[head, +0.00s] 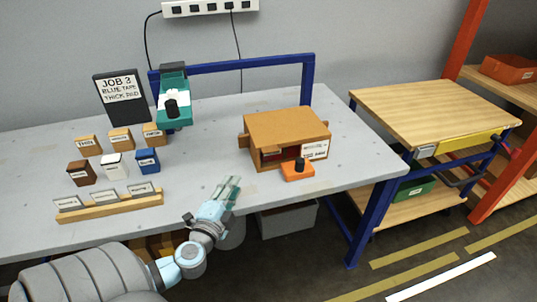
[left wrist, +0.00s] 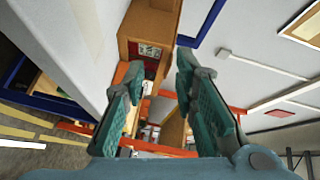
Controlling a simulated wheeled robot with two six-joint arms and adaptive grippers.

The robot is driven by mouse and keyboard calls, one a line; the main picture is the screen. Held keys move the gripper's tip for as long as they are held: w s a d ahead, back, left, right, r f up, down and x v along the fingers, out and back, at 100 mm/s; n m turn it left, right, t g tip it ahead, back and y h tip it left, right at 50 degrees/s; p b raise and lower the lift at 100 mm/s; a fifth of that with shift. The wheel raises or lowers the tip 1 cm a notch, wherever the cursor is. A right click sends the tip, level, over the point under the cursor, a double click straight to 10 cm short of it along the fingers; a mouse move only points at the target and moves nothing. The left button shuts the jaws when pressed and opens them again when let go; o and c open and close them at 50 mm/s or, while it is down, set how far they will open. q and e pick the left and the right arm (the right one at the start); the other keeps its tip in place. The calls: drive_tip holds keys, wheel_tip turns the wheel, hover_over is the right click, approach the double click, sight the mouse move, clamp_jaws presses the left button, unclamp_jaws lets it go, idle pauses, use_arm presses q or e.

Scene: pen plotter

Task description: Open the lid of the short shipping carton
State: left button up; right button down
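I cannot pick out the short shipping carton or its lid for certain. Brown box-like shapes (head: 155,246) show under the table's front edge in the head view, partly hidden by my left arm. My left gripper (head: 231,184) is over the table's front edge, left of and nearer than the orange-brown box (head: 285,127) on the table. In the left wrist view my left gripper (left wrist: 160,62) has its fingers apart with nothing held between them. The box also shows there (left wrist: 130,35), beyond the fingertips. My right gripper is not in view.
The grey table (head: 215,160) holds small labelled blocks, a job sign (head: 121,99), a teal device (head: 173,100) and an orange piece with a black knob (head: 298,170). A wooden cart (head: 430,108) stands at the right. A grey bin (head: 287,221) is below the table.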

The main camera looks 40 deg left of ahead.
sight(267, 153)
use_arm(q)
drive_tip(key=w+m+h, duration=0.1)
drive_tip(key=w, duration=0.4)
drive_tip(key=w+r+m+t+h, duration=0.1)
drive_tip(key=w+m, duration=0.1)
drive_tip(key=w, duration=0.4)
drive_tip(key=w+m+t+h, duration=0.1)
drive_tip(key=w+m, duration=0.1)
drive_tip(key=w, duration=0.3)
drive_tip(key=shift+w+a+r+h+p, duration=0.15)
drive_tip(key=shift+a+r+h+p, duration=0.15)
drive_tip(key=shift+a+r+p, duration=0.1)
drive_tip(key=shift+c, duration=0.3)
clamp_jaws()
